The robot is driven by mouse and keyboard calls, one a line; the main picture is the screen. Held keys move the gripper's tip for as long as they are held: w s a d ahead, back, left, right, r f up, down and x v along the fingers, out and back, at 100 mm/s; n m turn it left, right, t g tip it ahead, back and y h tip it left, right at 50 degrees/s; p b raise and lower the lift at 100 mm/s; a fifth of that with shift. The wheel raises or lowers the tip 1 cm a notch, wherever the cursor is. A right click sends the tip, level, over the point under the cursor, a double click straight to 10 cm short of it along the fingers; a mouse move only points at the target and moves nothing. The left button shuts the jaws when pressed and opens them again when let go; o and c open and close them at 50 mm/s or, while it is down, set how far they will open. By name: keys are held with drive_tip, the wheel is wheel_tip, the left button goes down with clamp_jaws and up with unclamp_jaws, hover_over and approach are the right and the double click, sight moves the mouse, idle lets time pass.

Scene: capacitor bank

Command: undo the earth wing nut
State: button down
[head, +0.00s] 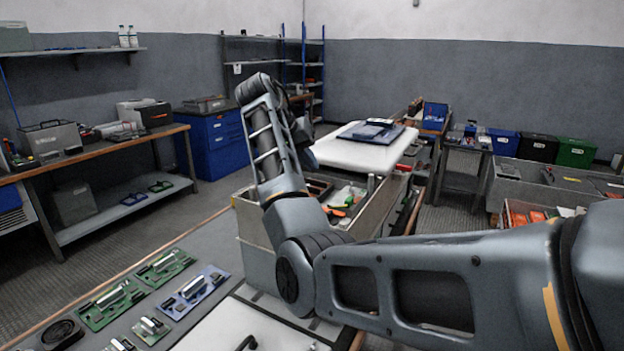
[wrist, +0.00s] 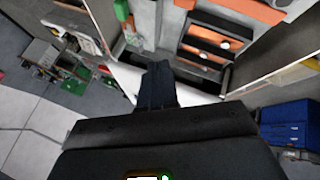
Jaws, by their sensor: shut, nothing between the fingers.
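I cannot make out the earth wing nut in either view. My gripper (wrist: 158,82) is shut and empty in the wrist view, its dark fingers pressed together. Beyond the fingers is an open grey case (wrist: 270,85) with orange and black blocks (wrist: 215,40) inside. I cannot tell how far the fingertips are from it. In the head view my arm crosses the middle and hides part of the open grey metal case (head: 255,240) on the bench. The fingers are not clear there.
Green circuit boards (head: 112,303) and a blue board (head: 194,291) lie on the bench at front left. A white-topped table (head: 350,152) stands behind the case. Blue (head: 503,142), black and green bins stand at right. Open floor (head: 190,215) lies at left.

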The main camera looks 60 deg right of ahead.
sight(352, 188)
drive_tip(key=p+x, duration=0.1)
drive_tip(key=x, duration=0.8)
drive_tip(key=s+d, duration=0.1)
drive_tip(key=s+d+p, duration=0.1)
drive_tip(key=shift+s+f, duration=0.1)
drive_tip(key=shift+s, duration=0.25)
drive_tip(key=shift+s+d+f, duration=0.1)
drive_tip(key=shift+s+d, duration=0.1)
drive_tip(key=shift+s, duration=0.2)
